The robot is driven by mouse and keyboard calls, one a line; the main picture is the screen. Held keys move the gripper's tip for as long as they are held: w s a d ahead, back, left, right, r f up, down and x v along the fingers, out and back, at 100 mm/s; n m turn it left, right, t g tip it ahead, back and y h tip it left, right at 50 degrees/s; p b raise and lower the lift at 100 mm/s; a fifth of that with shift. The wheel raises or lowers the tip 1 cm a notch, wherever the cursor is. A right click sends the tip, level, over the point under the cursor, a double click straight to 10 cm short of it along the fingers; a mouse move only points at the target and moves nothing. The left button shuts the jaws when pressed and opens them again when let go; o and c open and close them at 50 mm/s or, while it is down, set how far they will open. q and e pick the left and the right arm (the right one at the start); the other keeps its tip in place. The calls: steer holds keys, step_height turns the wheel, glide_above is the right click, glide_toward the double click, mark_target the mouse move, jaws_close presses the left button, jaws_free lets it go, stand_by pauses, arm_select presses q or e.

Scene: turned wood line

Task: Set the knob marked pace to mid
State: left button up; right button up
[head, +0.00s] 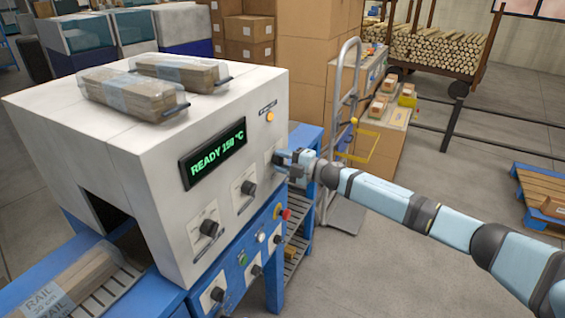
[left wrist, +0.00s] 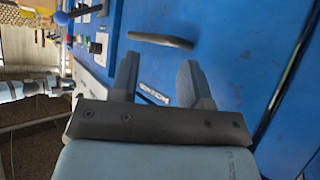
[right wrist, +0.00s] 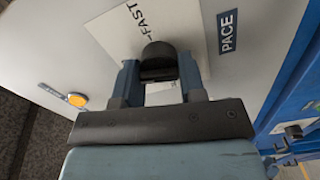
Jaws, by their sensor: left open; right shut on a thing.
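The pace knob (right wrist: 158,55) is black and sits on a white plate (right wrist: 118,32) whose visible marking reads FAST. A dark PACE label (right wrist: 228,30) is beside it. My right gripper (right wrist: 158,66) is shut on this knob, one finger on each side. The knob's pointer is hidden, so its setting cannot be told. In the head view my right gripper (head: 283,163) is at the right end of the white machine's front and covers the knob. My left gripper (left wrist: 157,78) is open and empty, facing a blue panel; it is not in the head view.
The white machine (head: 150,170) shows READY 150 °C on its display (head: 213,153). Two other black knobs (head: 209,228) (head: 249,188) are left of my right gripper. A red button (head: 285,214) is below. A black handle (left wrist: 160,40) is ahead of my left gripper.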

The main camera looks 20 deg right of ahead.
steer(key=shift+f+n, duration=0.1)
steer(key=shift+n, duration=1)
steer(key=o, duration=0.9)
steer(key=b+v, duration=0.1)
steer(key=v, duration=1.2)
steer(key=shift+s+d+b, duration=0.25)
steer(key=shift+s+b, duration=0.05)
steer(key=shift+b, duration=0.05)
steer(key=shift+a, duration=0.1)
